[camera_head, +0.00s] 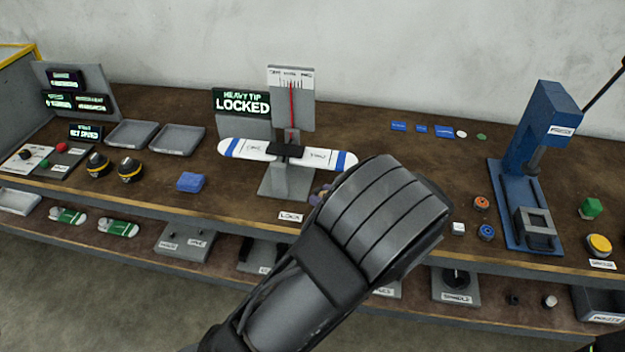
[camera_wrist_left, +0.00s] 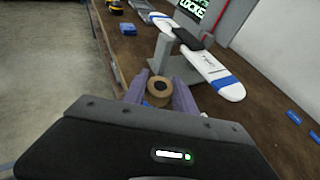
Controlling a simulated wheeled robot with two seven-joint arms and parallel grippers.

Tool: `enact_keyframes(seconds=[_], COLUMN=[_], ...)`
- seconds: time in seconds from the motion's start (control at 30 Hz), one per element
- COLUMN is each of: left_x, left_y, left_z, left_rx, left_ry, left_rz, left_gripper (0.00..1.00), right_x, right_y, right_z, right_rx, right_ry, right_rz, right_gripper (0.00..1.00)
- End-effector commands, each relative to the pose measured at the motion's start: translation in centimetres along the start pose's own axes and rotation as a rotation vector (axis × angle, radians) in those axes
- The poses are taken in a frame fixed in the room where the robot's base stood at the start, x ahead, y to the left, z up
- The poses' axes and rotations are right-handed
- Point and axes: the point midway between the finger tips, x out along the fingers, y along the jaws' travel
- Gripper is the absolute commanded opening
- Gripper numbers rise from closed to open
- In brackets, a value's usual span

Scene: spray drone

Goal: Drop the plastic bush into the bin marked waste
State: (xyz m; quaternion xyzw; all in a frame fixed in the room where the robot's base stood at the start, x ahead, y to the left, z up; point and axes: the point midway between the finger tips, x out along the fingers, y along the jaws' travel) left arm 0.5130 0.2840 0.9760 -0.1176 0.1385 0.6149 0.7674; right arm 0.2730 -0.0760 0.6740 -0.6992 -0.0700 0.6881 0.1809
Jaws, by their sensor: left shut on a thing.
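The plastic bush (camera_wrist_left: 159,88) shows in the left wrist view as a tan ring with a dark centre. My left gripper (camera_wrist_left: 160,94) is shut on it, one finger on each side. My right gripper's fingers are not in view.
The white and blue propeller (camera_head: 250,148) on its stand is close to my left gripper. A blue press (camera_head: 520,180) stands at the right, with orange (camera_head: 481,203) and blue (camera_head: 487,232) round parts beside it. A yellow button (camera_head: 599,244) sits on the bench above the bin.

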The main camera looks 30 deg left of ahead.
Motion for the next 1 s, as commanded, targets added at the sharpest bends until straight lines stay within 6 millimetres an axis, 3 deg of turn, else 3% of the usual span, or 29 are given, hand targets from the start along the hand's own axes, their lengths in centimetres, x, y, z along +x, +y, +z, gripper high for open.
enact_keyframes(seconds=[0.3, 0.5, 0.63, 0.87, 1.0], left_x=[-2.9, -4.2, -4.6, -4.6, -4.6], left_y=[0.8, 2.4, 2.9, 2.9, 2.9], left_z=[-8.6, -13.3, -14.3, -14.4, -14.3], left_rx=[0.102, 0.162, 0.177, 0.176, 0.176], left_ry=[-0.002, 0.019, 0.028, 0.029, 0.029], left_rz=[-0.253, -0.385, -0.418, -0.419, -0.419], left_gripper=[0.00, 0.00, 0.00, 0.00, 0.00], right_x=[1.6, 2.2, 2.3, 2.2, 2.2], right_y=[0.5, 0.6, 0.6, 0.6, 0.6], right_z=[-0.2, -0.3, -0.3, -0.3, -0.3], right_rx=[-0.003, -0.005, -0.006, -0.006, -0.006], right_ry=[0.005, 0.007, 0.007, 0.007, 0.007], right_rz=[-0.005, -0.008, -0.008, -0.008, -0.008], right_gripper=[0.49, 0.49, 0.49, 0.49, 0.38])
